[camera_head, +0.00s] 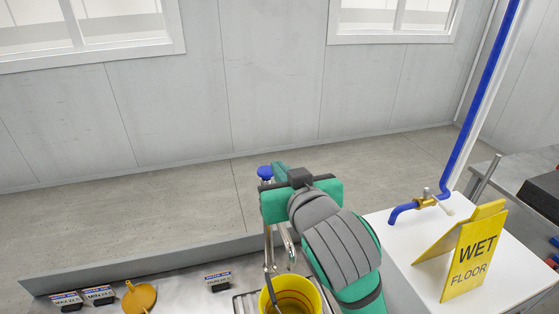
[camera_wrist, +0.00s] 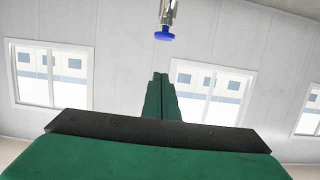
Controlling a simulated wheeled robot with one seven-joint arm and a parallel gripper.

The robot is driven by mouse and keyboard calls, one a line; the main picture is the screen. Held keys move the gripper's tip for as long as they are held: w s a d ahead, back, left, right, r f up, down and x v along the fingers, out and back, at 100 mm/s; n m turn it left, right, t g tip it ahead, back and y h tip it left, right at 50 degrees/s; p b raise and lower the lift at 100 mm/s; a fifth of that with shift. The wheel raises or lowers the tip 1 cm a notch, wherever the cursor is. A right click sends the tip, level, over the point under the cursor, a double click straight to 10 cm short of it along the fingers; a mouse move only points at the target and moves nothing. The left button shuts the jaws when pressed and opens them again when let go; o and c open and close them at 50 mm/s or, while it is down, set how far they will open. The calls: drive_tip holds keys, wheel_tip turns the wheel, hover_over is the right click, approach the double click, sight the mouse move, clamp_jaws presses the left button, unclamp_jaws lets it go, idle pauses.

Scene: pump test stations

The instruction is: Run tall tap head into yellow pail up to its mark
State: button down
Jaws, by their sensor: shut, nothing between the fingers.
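The tall tap head (camera_head: 268,236) is a chrome post with a blue knob (camera_head: 265,172) on top, partly hidden by my arm. The yellow pail (camera_head: 316,296) stands at its foot, cut off by the lower picture edge; a ring shows inside it, but I cannot tell its mark or water level. My gripper (camera_head: 279,169) is beside the knob, its fingers shut and empty. In the wrist view the shut fingers (camera_wrist: 160,78) point away, and the blue knob (camera_wrist: 165,36) appears beyond their tips, apart in the picture. I cannot tell whether they touch.
A brass tap (camera_head: 427,201) on a blue pipe (camera_head: 476,115) and a yellow wet-floor sign (camera_head: 472,258) are on the white counter (camera_head: 400,245) at right. A yellow funnel (camera_head: 139,297) and small labelled items (camera_head: 218,281) lie left of the pail.

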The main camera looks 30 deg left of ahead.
drive_tip(key=shift+w, duration=0.1)
hover_over(269, 170)
drive_tip(key=s+d, duration=0.2)
wheel_tip(269, 170, down, 2)
drive_tip(key=f, duration=0.3)
drive_tip(key=shift+a+f, duration=0.2)
drive_tip(key=shift+f, duration=0.45)
drive_tip(key=shift+f, duration=0.1)
